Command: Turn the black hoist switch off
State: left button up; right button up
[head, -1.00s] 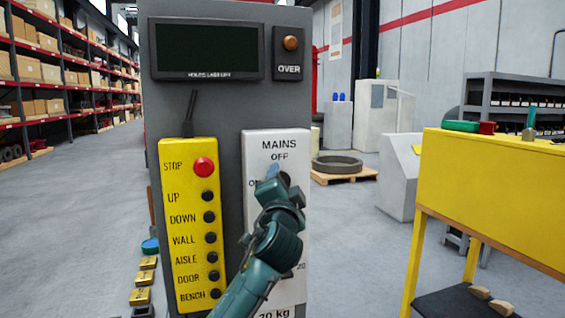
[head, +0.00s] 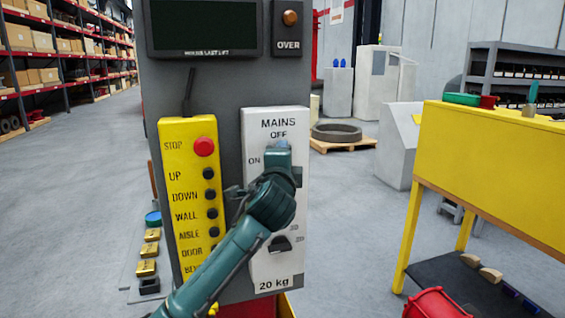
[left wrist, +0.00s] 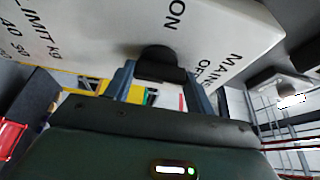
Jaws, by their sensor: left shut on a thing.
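The black hoist switch (left wrist: 157,58) shows in the left wrist view as a round hub with a dark handle on the white MAINS plate (left wrist: 95,30). The plate also shows in the head view (head: 260,210), with ON and OFF labels. My left gripper (left wrist: 158,85) is shut on the switch handle, with one finger on each side. In the head view my left gripper (head: 279,150) is just below the OFF label and hides the switch. Which label the handle points at is hard to tell. My right gripper is not in view.
A yellow button box (head: 192,230) with a red STOP button (head: 204,147) is left of the plate. A black limit knob (head: 281,243) sits lower on the plate. A yellow bench (head: 500,170) stands to the right. Floor shows between column and bench.

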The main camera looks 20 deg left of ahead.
pick_arm(q)
jog(key=shift+f, duration=0.1)
jog(key=o, duration=1)
jog(key=b+v, duration=0.2)
jog(key=v, duration=1.1)
jog(key=shift+s+b, duration=0.1)
jog(key=shift+b, duration=0.25)
